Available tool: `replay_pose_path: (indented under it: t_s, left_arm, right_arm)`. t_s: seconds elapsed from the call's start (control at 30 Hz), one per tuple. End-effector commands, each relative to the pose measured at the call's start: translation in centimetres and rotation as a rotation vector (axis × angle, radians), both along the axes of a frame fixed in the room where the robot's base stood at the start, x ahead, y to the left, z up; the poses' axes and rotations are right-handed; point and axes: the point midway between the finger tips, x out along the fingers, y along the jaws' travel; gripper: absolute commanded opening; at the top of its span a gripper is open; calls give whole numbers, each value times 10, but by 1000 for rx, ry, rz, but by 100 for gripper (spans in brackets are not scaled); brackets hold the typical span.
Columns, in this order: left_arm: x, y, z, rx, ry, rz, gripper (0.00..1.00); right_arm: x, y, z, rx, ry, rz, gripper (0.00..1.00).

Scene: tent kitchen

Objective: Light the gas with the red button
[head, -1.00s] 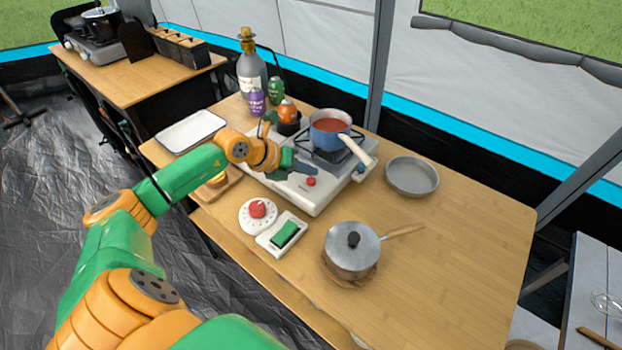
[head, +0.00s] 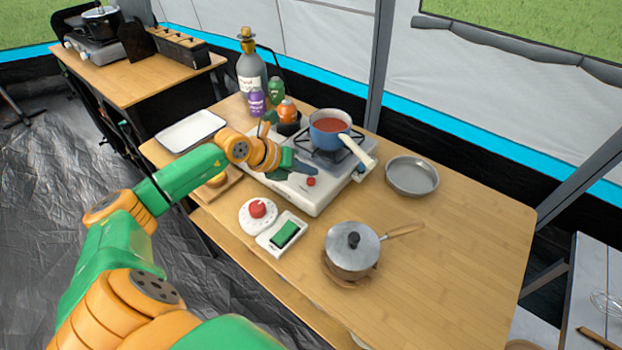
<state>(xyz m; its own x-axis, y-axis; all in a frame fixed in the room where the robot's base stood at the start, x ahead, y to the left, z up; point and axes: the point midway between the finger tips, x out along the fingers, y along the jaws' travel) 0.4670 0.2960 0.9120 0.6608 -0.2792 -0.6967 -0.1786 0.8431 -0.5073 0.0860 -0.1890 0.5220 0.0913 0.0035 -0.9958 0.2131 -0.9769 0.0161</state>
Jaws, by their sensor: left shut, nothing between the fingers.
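The white gas stove (head: 322,204) stands on the wooden table. Its red button (head: 311,182) sits on the front panel. A blue pot with red contents (head: 330,126) and a pale handle rests on the burner grate; I cannot make out a flame under it. My left gripper (head: 305,171) is shut and empty, over the stove's front panel just behind and left of the red button. It looks close to the button, but I cannot tell whether it touches. My right gripper is not in view.
In front of the stove are a white dial with a red knob (head: 258,209) and a green switch (head: 285,234). A lidded pan (head: 353,251) stands on a trivet. A grey dish (head: 412,176), a white tray (head: 190,132) and bottles (head: 251,75) stand around. The table's right part is clear.

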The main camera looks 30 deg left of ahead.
Motion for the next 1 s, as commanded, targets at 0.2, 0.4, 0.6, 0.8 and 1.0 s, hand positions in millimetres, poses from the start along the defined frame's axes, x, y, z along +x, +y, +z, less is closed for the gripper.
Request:
replay_pose_path:
  t_s: [0.2,0.4,0.6,0.8,1.0]
  left_arm:
    - [0,0,-8,0,0,0,0]
    - [0,0,-8,0,0,0,0]
    - [0,0,-9,0,0,0,0]
    - [0,0,-11,0,0,0,0]
    - [0,0,-14,0,0,0,0]
  right_arm:
    - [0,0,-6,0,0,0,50]
    - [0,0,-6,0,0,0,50]
    - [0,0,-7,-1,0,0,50]
    - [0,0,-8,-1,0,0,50]
    - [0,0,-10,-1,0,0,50]
